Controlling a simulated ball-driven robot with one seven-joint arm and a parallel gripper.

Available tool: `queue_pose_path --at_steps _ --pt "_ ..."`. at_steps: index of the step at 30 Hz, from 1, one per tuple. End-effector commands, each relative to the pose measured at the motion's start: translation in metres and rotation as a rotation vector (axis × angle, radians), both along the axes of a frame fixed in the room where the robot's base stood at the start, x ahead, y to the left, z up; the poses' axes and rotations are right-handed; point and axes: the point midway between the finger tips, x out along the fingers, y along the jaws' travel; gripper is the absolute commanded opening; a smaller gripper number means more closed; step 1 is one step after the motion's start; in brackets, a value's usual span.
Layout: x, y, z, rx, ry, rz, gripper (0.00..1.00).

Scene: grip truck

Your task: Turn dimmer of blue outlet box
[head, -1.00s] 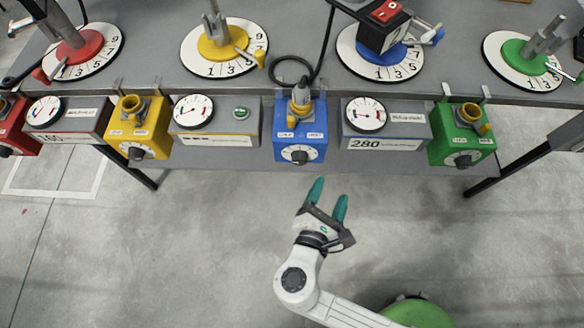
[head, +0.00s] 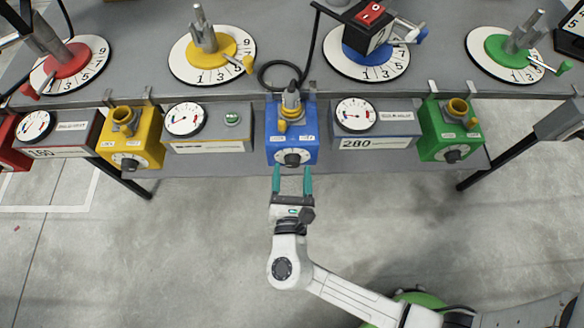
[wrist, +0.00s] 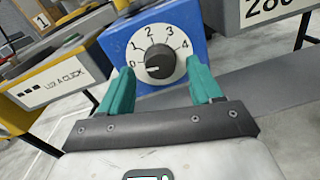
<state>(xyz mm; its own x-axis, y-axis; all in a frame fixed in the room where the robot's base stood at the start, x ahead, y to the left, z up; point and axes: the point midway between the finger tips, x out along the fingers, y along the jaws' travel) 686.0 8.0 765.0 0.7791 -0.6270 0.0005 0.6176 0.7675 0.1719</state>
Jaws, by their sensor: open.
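The blue outlet box (head: 291,135) hangs on the front edge of the table in the head view. Its dimmer (head: 292,157) is a black knob on a white dial on the front face. The wrist view shows the dimmer (wrist: 159,61) close up, with dial numbers from 0 to 4 and its white mark toward the 0 at the left. My gripper (head: 292,170) is open just in front of the box, with its teal fingers pointing at the dial. In the wrist view the fingers (wrist: 162,88) stand on either side of the dimmer's lower part, apart from the knob.
A yellow box (head: 130,138) and a green box (head: 450,130) hang on the same edge. Grey meter boxes with round gauges (head: 186,118) sit between them. A black cable (head: 283,72) lies on the table behind the blue box.

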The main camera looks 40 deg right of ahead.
Motion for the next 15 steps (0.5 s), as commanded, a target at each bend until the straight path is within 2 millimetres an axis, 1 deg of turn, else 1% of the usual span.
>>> queue_pose_path --at_steps 4,13,14,15 --pt "0.0084 -0.0065 0.0005 0.001 -0.001 0.0 0.64" --pt "0.01 -0.0083 0.0002 0.002 -0.001 -0.001 0.64" --pt "0.01 -0.0083 0.0002 0.002 -0.001 -0.001 0.63" --pt "0.0099 -0.0083 0.0002 0.002 -0.001 -0.001 0.59"
